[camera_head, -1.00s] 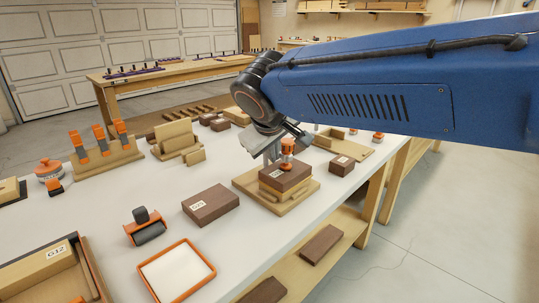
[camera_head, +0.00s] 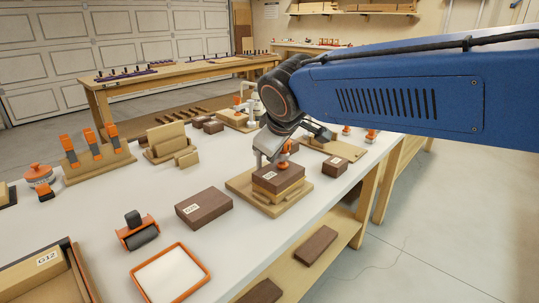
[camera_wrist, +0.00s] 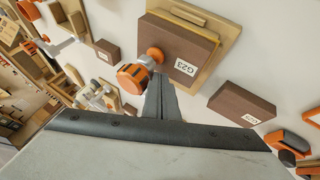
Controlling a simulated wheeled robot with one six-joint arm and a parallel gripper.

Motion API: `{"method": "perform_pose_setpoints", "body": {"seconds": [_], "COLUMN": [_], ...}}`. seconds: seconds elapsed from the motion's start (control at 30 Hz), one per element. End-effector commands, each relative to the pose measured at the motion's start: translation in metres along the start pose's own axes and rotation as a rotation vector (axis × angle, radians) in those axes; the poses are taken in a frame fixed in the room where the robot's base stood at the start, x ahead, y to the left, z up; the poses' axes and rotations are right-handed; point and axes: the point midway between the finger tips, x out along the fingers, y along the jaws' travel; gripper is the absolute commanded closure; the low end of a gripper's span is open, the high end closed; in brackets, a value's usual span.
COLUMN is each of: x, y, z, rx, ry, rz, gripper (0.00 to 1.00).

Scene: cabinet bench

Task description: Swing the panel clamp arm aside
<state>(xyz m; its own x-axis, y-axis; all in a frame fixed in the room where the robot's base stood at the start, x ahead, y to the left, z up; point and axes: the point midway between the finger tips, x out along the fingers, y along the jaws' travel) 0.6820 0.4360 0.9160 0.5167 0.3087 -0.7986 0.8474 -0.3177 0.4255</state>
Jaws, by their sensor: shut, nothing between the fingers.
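A brown block labelled G23 (camera_head: 277,177) lies on a stepped wooden base (camera_head: 240,184) on the white bench. An orange clamp knob (camera_head: 287,149) stands over the block, partly hidden behind my gripper (camera_head: 261,158). In the wrist view, the orange knob (camera_wrist: 134,77) and a round orange pad (camera_wrist: 155,54) sit at the near edge of the G23 block (camera_wrist: 182,42). My gripper (camera_wrist: 161,84) is shut and empty, its fingertips close beside the knob. I cannot tell whether they touch. The clamp arm itself is mostly hidden.
A brown block (camera_head: 203,207) lies left of the base, and a smaller one (camera_head: 334,167) right of it. An orange-rimmed tray (camera_head: 172,272) and an orange-framed roller (camera_head: 137,230) are nearer. Several orange-handled tools (camera_head: 90,145) stand in a rack. Bench between them is clear.

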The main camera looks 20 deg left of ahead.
Motion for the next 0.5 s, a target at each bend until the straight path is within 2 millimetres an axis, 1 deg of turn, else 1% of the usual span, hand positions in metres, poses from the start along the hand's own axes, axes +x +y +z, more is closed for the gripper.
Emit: {"method": "perform_pose_setpoints", "body": {"seconds": [0.5], "x": [0.006], "y": [0.018], "z": [0.007], "rx": [-0.011], "ry": [0.006], "rz": [-0.007], "gripper": [1.00]}}
